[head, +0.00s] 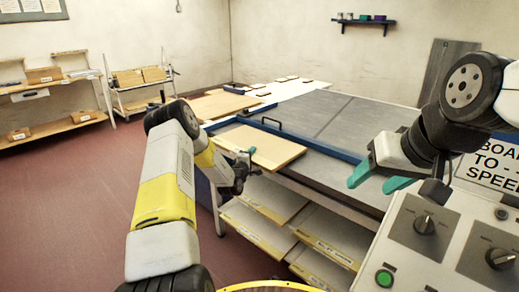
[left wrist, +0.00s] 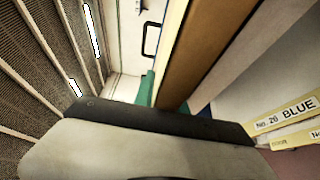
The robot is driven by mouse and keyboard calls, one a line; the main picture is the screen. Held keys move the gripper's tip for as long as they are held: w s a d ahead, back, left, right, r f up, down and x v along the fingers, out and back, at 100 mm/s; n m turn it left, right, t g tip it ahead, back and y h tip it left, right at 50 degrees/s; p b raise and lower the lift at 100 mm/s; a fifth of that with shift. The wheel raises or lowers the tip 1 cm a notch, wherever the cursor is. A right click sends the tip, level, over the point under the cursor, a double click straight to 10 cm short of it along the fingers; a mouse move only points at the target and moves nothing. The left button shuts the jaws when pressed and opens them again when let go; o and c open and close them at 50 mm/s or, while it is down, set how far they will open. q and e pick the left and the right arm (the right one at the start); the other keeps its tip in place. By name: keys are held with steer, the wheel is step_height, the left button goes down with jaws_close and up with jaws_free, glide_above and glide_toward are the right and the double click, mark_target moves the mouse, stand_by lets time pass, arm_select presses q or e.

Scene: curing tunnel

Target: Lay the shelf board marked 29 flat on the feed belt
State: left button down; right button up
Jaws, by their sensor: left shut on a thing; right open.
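My left gripper (head: 243,160) is shut on the near left edge of a light wooden shelf board (head: 265,147). The board looks roughly level, above a rack of shelves and beside the blue rail; no number is readable on it. In the left wrist view the board (left wrist: 185,60) shows edge-on against a green fingertip (left wrist: 146,88). The wide grey surface behind the blue rail, which looks like the feed belt (head: 365,122), has no board on its visible near part. My right gripper (head: 375,180) is open and empty, with teal fingers above the belt's near right side.
Labelled boards lie in the rack (head: 325,248) below; one label (left wrist: 285,115) ends in BLUE. A black handle (head: 271,121) stands by the blue rail (head: 318,146). A control panel (head: 425,240) with knobs fills the lower right. More boards (head: 215,104) lie at the back left.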

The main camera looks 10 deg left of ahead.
arm_select(q)
steer(key=shift+f, duration=0.45)
stand_by(0.6)
steer(key=c, duration=1.3)
jaws_free()
steer(key=shift+s+f, duration=0.1)
steer(key=shift+f, duration=0.1)
steer(key=s, duration=0.5)
steer(key=s+a, duration=0.1)
steer(key=s, duration=0.1)
steer(key=shift+s+r, duration=0.15)
steer(key=shift+s, duration=0.15)
steer(key=shift+o, duration=0.3)
steer(key=o, duration=0.4)
steer(key=shift+f, duration=0.45)
